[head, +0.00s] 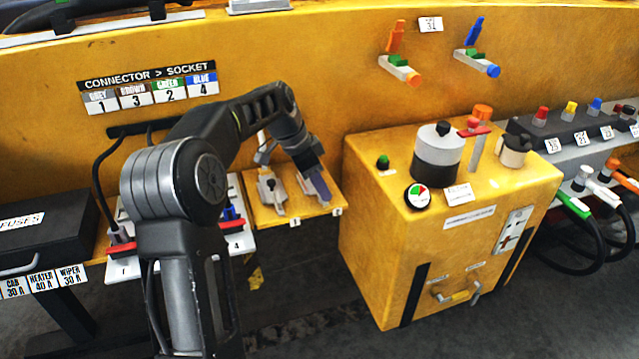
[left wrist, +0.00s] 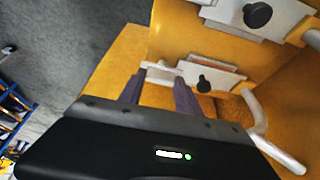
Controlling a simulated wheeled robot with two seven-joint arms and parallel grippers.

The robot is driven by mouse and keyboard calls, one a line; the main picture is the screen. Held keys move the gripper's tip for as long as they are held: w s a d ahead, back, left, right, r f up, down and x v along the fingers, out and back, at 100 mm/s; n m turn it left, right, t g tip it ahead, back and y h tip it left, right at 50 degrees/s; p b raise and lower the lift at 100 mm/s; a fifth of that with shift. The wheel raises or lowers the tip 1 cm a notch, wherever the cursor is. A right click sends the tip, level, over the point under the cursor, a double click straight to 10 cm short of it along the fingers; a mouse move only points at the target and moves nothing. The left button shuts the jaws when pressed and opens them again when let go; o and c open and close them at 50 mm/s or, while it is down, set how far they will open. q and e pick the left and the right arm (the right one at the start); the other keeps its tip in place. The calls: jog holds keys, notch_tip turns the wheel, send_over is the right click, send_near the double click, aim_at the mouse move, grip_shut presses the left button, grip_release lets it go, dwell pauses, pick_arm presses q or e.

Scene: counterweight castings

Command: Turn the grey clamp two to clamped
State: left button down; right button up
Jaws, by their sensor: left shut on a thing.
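Grey clamp two (head: 303,184) sits on the right part of a small yellow shelf, above the right-hand number label. My left gripper (head: 318,186) reaches down onto it and hides part of it. In the left wrist view the two fingers of the left gripper (left wrist: 159,84) are on either side of a pale grey bar (left wrist: 158,72), and the gripper is shut on it. A black knob (left wrist: 205,86) is just right of the fingers. The clamp's exact turn is hard to tell. My right gripper is not in view.
Another grey clamp (head: 270,192) stands close left on the same shelf (head: 263,214). A yellow box (head: 385,215) with a black-and-white cylinder (head: 437,150) stands to the right. Connectors with red and blue parts are at the left, partly behind my arm.

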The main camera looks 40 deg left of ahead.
pick_arm(q)
jog(key=c, duration=0.8)
grip_release()
jog(key=shift+c, duration=0.2)
jog(key=v, duration=0.7)
jog(key=shift+r, duration=0.4)
jog(key=shift+a, duration=0.1)
